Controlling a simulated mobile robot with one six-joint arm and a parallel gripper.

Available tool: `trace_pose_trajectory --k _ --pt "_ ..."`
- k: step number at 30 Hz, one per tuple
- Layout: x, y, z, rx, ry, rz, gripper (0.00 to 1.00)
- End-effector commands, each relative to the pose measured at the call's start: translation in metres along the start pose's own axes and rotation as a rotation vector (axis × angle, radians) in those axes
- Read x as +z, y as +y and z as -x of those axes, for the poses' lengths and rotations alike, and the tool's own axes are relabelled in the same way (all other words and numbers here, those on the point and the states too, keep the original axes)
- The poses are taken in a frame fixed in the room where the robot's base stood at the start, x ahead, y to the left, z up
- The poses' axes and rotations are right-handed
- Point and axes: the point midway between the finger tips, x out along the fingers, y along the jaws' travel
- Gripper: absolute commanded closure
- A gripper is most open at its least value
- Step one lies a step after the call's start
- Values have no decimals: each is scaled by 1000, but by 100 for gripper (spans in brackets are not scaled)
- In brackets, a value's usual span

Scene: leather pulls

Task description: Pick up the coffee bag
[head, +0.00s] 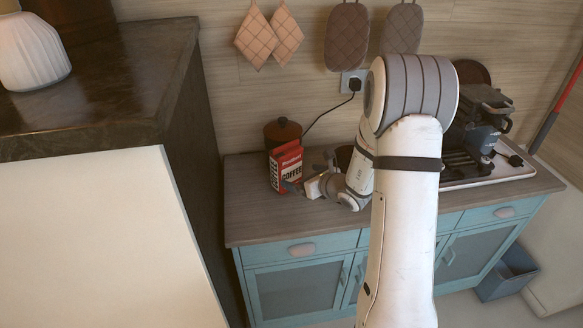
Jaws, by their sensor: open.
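My gripper (300,186) is low over the counter, just right of the bag's lower front. Its fingers point left toward the bag and are open. In this view one fingertip overlaps the bag's lower right edge. I cannot tell whether it touches the bag.
A dark lidded pot (282,132) stands right behind the bag. A black cord runs from the wall socket (352,82) down toward it. A coffee machine (483,118) and a white tray (505,172) are at right. The counter's left front is clear. A tall dark-topped cabinet (110,85) rises at left.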

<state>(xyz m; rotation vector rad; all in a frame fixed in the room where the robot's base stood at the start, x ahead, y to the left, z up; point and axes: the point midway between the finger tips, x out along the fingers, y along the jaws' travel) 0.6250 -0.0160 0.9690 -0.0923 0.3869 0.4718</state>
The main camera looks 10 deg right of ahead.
Motion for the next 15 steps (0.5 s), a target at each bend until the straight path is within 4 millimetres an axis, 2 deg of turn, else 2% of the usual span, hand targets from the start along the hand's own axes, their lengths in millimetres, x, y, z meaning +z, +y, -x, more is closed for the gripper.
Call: trace_pose_trajectory --k 3,10,15 --pt "3 1 -17 3 -1 2 0" --pt "3 2 -33 4 0 3 0" --pt "4 2 -59 5 0 2 0"
